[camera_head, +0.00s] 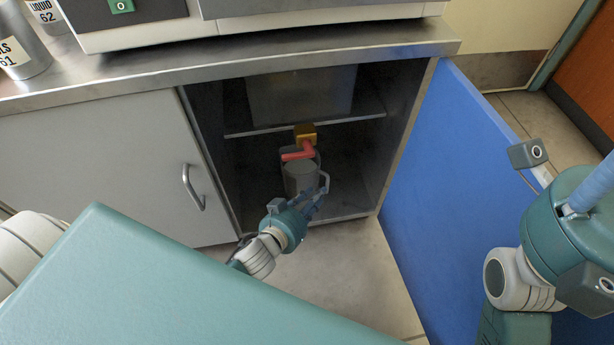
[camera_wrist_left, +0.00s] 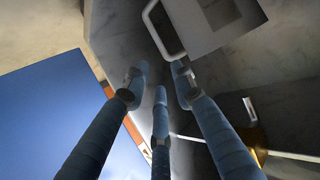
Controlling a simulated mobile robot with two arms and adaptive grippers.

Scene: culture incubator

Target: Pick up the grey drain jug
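The grey drain jug (camera_head: 301,178) stands upright inside the open cabinet, below a red valve lever. Its handle points right, toward my left gripper (camera_head: 318,196). In the left wrist view the jug (camera_wrist_left: 212,22) is at the top right, with its pale handle (camera_wrist_left: 160,32) just beyond the fingertips. My left gripper (camera_wrist_left: 158,75) is open, its blue fingers apart and nothing held between them. One fingertip is close to the handle's end; I cannot tell whether they touch. My right gripper (camera_head: 590,195) is only partly in view at the right edge, its fingertips out of sight.
The red lever (camera_head: 297,155) and brass fitting (camera_head: 305,134) are just above and behind the jug. A shelf (camera_head: 350,121) crosses the cabinet. The blue door (camera_head: 455,190) stands open at right; the grey door (camera_head: 110,170) is closed at left. The worktop (camera_head: 250,62) overhangs.

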